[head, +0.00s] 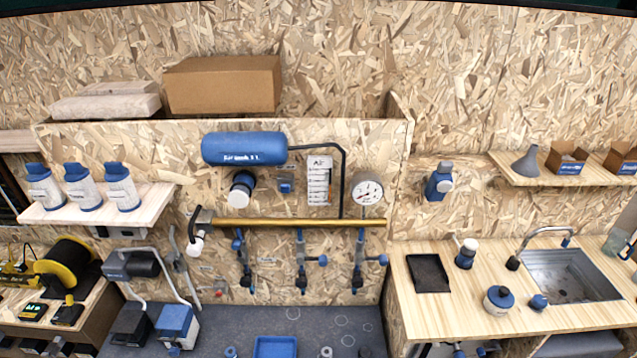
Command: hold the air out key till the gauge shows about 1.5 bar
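A round white gauge (367,192) is mounted on the wooden wall above the right end of a brass pipe (290,223). Its needle is too small to read. A small blue fitting (286,187) sits on the wall below the blue tank (244,148); I cannot tell whether it is the air out key. Three blue-and-black valve fittings hang below the pipe, at left (242,262), middle (302,262) and right (359,265). Neither of my grippers shows in the head view.
A white chart (319,180) hangs left of the gauge. A wooden counter (420,310) with a sink (570,276) stands at right. A shelf (155,196) with three bottles is at left. The grey surface below the pipe holds a blue tray (275,347) and several small items.

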